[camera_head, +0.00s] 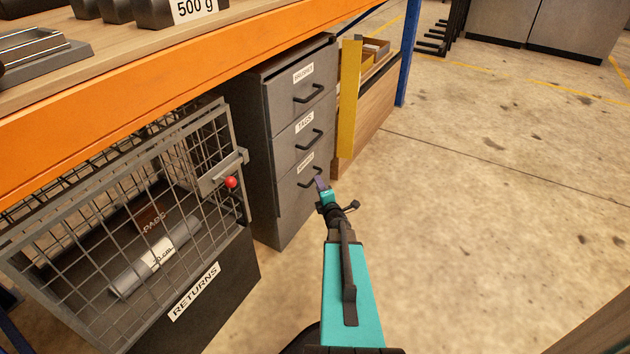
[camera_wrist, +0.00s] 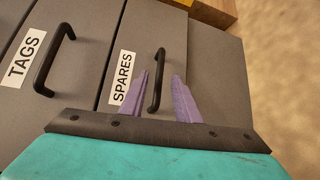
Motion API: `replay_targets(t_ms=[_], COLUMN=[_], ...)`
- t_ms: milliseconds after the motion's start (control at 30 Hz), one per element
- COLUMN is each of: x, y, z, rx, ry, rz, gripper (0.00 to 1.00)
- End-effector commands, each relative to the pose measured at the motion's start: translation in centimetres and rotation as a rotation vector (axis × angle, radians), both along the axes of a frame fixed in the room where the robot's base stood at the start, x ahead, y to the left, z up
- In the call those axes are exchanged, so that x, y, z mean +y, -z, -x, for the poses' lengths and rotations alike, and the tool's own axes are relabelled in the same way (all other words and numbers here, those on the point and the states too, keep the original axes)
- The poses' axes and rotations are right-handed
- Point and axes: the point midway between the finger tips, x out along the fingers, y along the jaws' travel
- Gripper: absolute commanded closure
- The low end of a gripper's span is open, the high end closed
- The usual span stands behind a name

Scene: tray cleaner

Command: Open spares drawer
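The spares drawer (camera_head: 292,200) is the lowest of three grey drawers and looks shut. Its label reads SPARES in the wrist view (camera_wrist: 122,78). Its black handle (camera_wrist: 157,82) also shows in the head view (camera_head: 310,178). My gripper (camera_head: 320,182) is at this handle. In the wrist view my gripper (camera_wrist: 161,75) has two purple fingers standing apart, with the handle between their tips in the picture. Whether the tips reach past the bar or touch it I cannot tell.
The tags drawer (camera_head: 305,140) and a top drawer (camera_head: 300,90) above look shut. A wire RETURNS cage (camera_head: 130,240) with a red knob (camera_head: 231,182) stands at the left. A wooden box (camera_head: 375,110) with a yellow panel (camera_head: 349,100) stands right. Open floor (camera_head: 480,220) lies right.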

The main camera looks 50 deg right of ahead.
Motion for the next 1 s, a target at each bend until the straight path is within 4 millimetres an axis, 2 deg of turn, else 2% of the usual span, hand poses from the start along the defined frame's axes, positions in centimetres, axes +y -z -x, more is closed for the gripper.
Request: replay_targets(t_ms=[500, 1000], x=[-2.8, -3.2], y=[0.9, 0.8], z=[-4.5, -5.2], rx=[0.001, 0.000], ry=[0.000, 0.001], rz=[0.001, 0.000], gripper=[0.71, 0.71])
